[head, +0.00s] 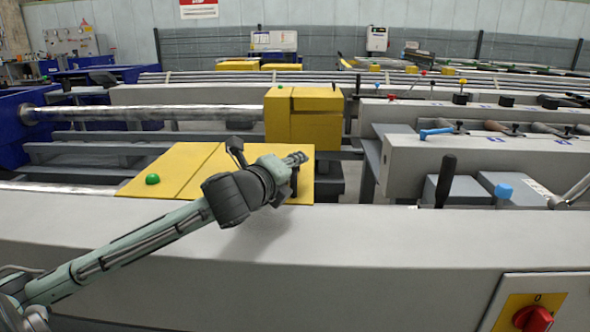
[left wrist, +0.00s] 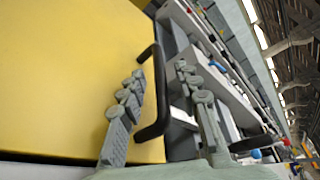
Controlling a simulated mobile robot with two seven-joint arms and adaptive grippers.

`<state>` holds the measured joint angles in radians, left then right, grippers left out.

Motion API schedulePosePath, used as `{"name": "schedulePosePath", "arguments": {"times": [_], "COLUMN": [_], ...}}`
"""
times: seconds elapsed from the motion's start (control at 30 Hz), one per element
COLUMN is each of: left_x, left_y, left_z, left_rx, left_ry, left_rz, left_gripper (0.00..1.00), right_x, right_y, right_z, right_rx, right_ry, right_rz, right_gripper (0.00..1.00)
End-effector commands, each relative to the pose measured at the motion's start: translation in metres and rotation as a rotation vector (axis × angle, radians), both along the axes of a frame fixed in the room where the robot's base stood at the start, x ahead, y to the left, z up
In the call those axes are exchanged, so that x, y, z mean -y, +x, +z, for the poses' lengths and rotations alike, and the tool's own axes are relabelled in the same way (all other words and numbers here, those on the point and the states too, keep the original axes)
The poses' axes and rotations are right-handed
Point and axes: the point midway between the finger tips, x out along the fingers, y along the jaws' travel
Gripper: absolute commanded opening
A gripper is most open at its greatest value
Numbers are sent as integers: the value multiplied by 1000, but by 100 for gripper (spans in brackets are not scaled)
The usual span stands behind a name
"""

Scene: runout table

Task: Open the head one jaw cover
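A flat yellow jaw cover (head: 190,165) with a green knob (head: 152,179) lies behind the grey front beam in the head view. It fills the left of the left wrist view (left wrist: 65,70). A black bar handle (left wrist: 161,90) stands at the cover's right edge. My left gripper (head: 296,160) is over that edge in the head view. In the left wrist view its fingers (left wrist: 160,72) are spread, one on each side of the handle, with a gap visible on the right side. Contact with the left finger cannot be told. My right gripper is out of view.
A raised yellow block-shaped cover (head: 305,120) stands behind. A red rotary switch (head: 533,319) is at front right. The grey beam top (head: 400,240) is clear.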

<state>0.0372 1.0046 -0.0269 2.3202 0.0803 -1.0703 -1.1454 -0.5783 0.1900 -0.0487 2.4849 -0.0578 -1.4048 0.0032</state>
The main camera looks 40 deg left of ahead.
Motion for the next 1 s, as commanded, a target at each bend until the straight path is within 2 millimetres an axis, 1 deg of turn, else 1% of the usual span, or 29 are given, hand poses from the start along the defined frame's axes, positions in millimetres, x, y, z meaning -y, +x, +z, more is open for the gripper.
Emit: {"name": "schedulePosePath", "arguments": {"times": [0.03, 0.13, 0.4, 0.47, 0.67, 0.7, 1.0], "left_x": [-1, -1, -2, -2, -2, -2, -2], "left_y": [5, 9, 11, 10, 10, 10, 10], "left_z": [0, -1, -2, -2, -2, -2, -2], "left_rx": [3, 1, 1, 1, 1, 1, 0], "left_ry": [-2, -1, 1, 1, 0, 1, 1], "left_rz": [0, -2, -2, -2, -2, -2, -2], "left_gripper": [32, 32, 32, 26, 1, 0, 0], "right_x": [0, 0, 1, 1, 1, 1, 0], "right_y": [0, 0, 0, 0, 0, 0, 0], "right_z": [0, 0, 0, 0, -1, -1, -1], "right_rx": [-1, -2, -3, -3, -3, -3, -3], "right_ry": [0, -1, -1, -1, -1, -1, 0], "right_rz": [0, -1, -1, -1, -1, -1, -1], "right_gripper": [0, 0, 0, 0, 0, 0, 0]}}
